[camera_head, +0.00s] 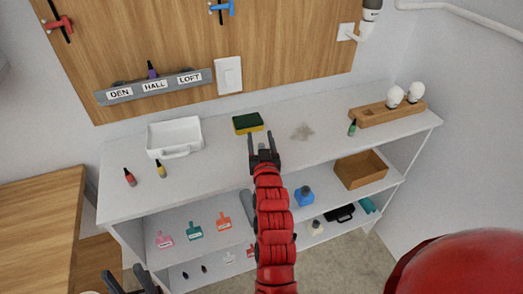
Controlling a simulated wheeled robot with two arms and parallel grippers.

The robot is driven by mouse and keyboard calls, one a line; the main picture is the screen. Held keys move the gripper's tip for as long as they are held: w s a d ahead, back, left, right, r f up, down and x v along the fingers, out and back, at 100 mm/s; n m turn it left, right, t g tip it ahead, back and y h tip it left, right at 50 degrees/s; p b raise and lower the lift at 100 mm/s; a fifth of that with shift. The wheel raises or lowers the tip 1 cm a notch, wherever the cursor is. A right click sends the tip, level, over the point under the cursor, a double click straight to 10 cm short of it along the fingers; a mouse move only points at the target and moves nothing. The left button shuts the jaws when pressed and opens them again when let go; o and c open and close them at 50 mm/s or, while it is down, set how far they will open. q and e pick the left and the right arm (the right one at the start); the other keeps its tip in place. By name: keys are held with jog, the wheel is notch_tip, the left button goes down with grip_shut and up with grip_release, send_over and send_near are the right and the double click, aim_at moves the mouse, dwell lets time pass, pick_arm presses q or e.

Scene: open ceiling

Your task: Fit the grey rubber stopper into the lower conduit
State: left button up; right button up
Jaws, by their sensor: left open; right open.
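I cannot make out a grey rubber stopper for certain. A grey rounded object (247,205), partly hidden by my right arm, is on the middle shelf. No opening that I can surely call the lower conduit shows; a white pipe fitting (366,25) is on the wall at top right, and a white pipe (465,14) runs along the right wall. My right gripper (263,136) is open and empty over the top shelf, just below the sponge in the picture. My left gripper (123,272) is open at the bottom left edge, its lower part cut off.
The white shelf unit (220,178) holds a white tray (174,118), a yellow-green sponge (247,122), a wooden rack (375,114) with white bulbs, small bottles, coloured tags, a blue bottle (304,196) and a wooden box (361,170). A wooden table (38,225) stands left.

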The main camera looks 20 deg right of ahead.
grip_shut()
dwell(0.3)
